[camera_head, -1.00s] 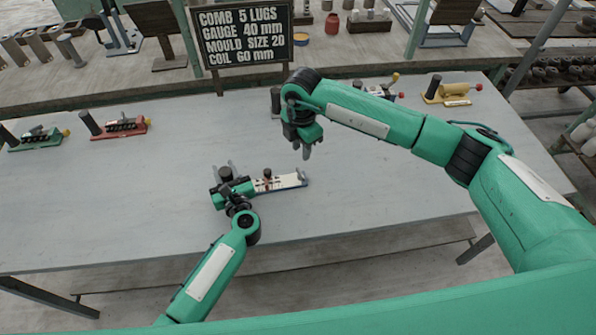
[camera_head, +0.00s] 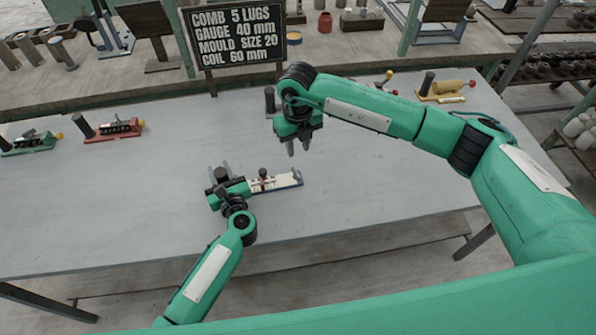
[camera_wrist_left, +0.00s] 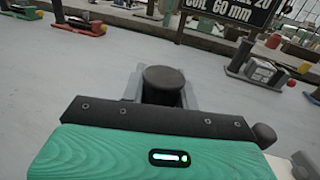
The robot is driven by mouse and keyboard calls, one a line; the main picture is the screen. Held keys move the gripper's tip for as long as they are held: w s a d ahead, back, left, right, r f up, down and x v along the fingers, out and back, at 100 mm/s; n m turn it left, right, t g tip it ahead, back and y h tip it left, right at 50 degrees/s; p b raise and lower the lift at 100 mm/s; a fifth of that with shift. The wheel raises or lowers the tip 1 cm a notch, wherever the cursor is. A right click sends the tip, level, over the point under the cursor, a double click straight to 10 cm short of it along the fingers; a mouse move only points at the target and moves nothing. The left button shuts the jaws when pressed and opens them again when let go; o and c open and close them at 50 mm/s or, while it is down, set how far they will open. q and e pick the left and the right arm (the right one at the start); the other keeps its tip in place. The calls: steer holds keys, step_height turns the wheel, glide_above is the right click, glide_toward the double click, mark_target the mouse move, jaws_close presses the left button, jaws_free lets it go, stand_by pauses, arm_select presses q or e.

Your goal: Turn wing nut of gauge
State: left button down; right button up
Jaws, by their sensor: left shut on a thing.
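The gauge (camera_head: 284,181) lies on the grey table, a pale board with a blue edge. A small brown wing nut (camera_head: 263,175) with a dark top stands at its middle. My left gripper (camera_head: 221,170) is at the gauge's left end, shut on a dark round handle (camera_head: 222,175). My right gripper (camera_head: 299,146) hangs behind and right of the wing nut, fingers down, apart and empty, not touching the gauge.
A green tool (camera_head: 30,143) and a red tool (camera_head: 112,132) stand at the table's left, and a yellow tool (camera_head: 446,92) at the back right. A sign (camera_head: 236,38) stands behind the table.

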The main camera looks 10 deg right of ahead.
mark_target(298, 175)
step_height(298, 175, down, 12)
steer(key=shift+f, duration=0.1)
stand_by(0.4)
steer(key=shift+c, duration=0.4)
jaws_close()
